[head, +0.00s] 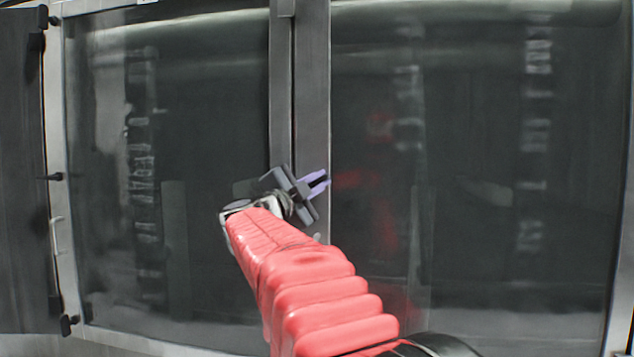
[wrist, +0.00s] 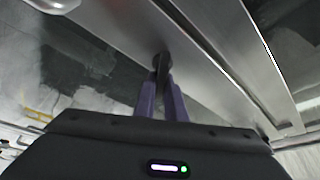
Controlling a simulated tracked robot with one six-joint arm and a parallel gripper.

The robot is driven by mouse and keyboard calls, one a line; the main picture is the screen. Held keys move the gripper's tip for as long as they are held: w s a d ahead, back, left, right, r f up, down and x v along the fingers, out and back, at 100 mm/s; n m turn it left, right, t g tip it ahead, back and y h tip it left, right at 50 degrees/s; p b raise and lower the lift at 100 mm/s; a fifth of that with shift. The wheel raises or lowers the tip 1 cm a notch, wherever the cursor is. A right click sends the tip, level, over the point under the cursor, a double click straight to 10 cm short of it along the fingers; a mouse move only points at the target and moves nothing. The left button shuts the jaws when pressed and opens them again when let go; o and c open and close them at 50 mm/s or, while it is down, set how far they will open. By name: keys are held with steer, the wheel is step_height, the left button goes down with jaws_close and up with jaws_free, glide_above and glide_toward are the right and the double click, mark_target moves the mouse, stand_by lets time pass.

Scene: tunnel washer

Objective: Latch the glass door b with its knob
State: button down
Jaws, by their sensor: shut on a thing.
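Two large glass doors fill the head view, a left glass door (head: 110,250) and a right glass door (head: 480,270), with metal frame strips (head: 312,90) meeting between them. I cannot read a label that tells which is door b. My gripper (head: 318,183) is at the middle strip, by the right door's left edge, its purple fingers pointing right. In the wrist view its fingers (wrist: 161,98) are shut on a small dark knob (wrist: 160,62) on the metal frame. The fingers hide part of the knob, so its turn angle cannot be told. In the head view the knob is hidden.
A dark panel (head: 20,170) stands open at the far left, with small dark fittings along its edge. A pale handle (head: 56,235) is on the left frame. The glass reflects my red arm. The area before the right door is clear.

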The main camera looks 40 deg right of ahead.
steer(key=m+g+y, duration=0.1)
steer(key=m, duration=0.2)
steer(key=f+m+y, duration=0.1)
steer(key=m, duration=0.2)
steer(key=shift+w+d+f+m+g, duration=0.1)
steer(key=shift+f+m+g, duration=0.05)
steer(key=shift+m+g, duration=0.2)
steer(key=c, duration=1.8)
jaws_free()
steer(key=shift+c, duration=0.2)
steer(key=shift+r, duration=0.2)
steer(key=shift+a, duration=0.6)
steer(key=v, duration=1.2)
steer(key=shift+s+a, duration=0.3)
steer(key=shift+w, duration=0.1)
